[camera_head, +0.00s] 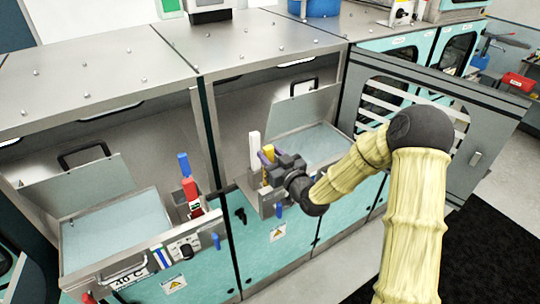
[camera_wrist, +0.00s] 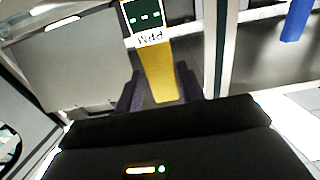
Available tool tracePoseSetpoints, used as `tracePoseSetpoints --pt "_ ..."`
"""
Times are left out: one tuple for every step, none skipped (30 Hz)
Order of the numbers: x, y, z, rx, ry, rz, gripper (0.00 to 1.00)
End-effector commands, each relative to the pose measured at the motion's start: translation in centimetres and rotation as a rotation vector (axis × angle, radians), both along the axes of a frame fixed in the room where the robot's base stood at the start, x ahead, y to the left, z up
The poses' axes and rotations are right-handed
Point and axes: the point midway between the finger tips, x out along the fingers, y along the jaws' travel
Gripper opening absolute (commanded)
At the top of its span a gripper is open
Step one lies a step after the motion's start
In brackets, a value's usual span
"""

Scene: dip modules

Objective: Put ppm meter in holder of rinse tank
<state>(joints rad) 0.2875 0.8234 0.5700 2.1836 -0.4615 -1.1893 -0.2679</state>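The ppm meter is a yellow stick with a dark green display head and a "PPM" label that looks upside down in the wrist view (camera_wrist: 157,70). My gripper (camera_wrist: 160,92) has its two purple fingers closed on either side of the yellow body. In the head view my gripper (camera_head: 269,158) is at the front left corner of the right-hand tank (camera_head: 322,143), with the yellow meter (camera_head: 266,175) upright between the fingers. A grey holder (camera_head: 268,205) is just below on the tank's front. Whether the meter's lower end is inside it is hidden.
A white stick (camera_head: 255,150) stands close to the left of my gripper. The left tank (camera_head: 105,232) has a holder with red (camera_head: 190,187) and blue (camera_head: 183,163) devices. Raised lids (camera_head: 303,108) and steel cabinet walls surround both tanks. An open grey door (camera_head: 487,125) is on the right.

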Motion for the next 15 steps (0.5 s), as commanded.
tracePoseSetpoints --pt "-0.01 0.02 0.03 0.000 0.000 0.000 0.49" --pt "-0.04 0.11 0.04 0.000 0.000 0.002 0.49" --pt "-0.06 0.18 0.04 0.000 0.000 0.003 0.49" --pt "-0.08 0.27 0.04 0.000 0.000 0.004 0.49" --pt "-0.10 0.35 0.04 0.000 0.000 0.006 0.49" --pt "-0.13 0.43 0.04 0.000 0.000 0.007 0.49" --pt "-0.15 0.47 0.04 0.000 0.000 0.008 0.49" --pt "-0.15 0.49 0.04 0.000 0.000 0.008 0.49" --pt "-0.15 0.49 0.06 0.000 0.000 0.008 0.49" --pt "-0.14 0.48 0.10 0.000 0.000 0.008 0.49" --pt "-0.14 0.46 0.16 0.000 0.000 0.007 0.49" --pt "-0.13 0.42 0.28 0.000 0.000 0.007 0.49" --pt "-0.11 0.38 0.39 0.000 0.000 0.006 0.49" --pt "-0.17 0.28 0.37 0.000 0.000 0.005 0.49" --pt "-0.51 -0.04 0.08 -0.001 -0.001 0.004 0.49"
